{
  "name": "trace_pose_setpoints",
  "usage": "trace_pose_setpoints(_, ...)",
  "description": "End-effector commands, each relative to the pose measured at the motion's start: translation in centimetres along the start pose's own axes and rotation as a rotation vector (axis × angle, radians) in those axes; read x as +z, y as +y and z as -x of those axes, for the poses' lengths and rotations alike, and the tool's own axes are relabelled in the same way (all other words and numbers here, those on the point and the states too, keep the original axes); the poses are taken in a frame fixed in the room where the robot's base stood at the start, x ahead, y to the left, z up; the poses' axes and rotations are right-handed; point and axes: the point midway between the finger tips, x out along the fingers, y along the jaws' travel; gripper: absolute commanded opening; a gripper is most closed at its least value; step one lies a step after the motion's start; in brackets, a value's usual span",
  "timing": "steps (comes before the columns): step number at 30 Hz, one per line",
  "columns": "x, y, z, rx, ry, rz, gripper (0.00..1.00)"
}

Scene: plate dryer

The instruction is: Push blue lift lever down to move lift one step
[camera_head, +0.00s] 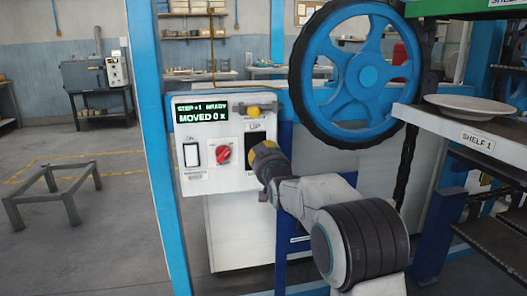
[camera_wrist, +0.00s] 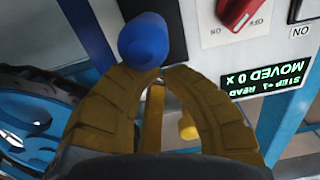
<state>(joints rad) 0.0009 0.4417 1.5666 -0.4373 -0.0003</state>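The blue lift lever's rounded knob (camera_wrist: 146,40) shows in the wrist view in front of a dark slot, just beyond my fingertips. In the head view the knob is hidden behind my gripper (camera_head: 262,155), which is at the dark slot marked UP on the white control panel (camera_head: 215,140). In the wrist view my gripper's (camera_wrist: 162,76) yellow-brown fingers bow inward and their tips nearly meet, with nothing held between them. The left fingertip overlaps the knob's lower edge; I cannot tell whether they touch. The display (camera_head: 200,111) reads "STEP=1 READY" and "MOVED 0 x".
A red rotary switch (camera_head: 224,152) and a white ON switch (camera_head: 191,154) are left of the slot. A yellow knob (camera_head: 253,111) sits above. A large blue handwheel (camera_head: 352,75) is close on the right, beside shelves with a white plate (camera_head: 470,104).

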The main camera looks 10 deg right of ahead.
Motion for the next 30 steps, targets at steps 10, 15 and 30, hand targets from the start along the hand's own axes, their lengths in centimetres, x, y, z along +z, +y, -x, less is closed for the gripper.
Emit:
trace_pose_setpoints(10,0.1,-0.2,0.0,-0.003,-0.001,-0.001,0.0)
trace_pose_setpoints(15,0.3,-0.2,0.0,-0.003,-0.001,-0.001,0.0)
trace_pose_setpoints(30,2.0,-0.2,0.0,-0.003,-0.002,-0.001,0.0)
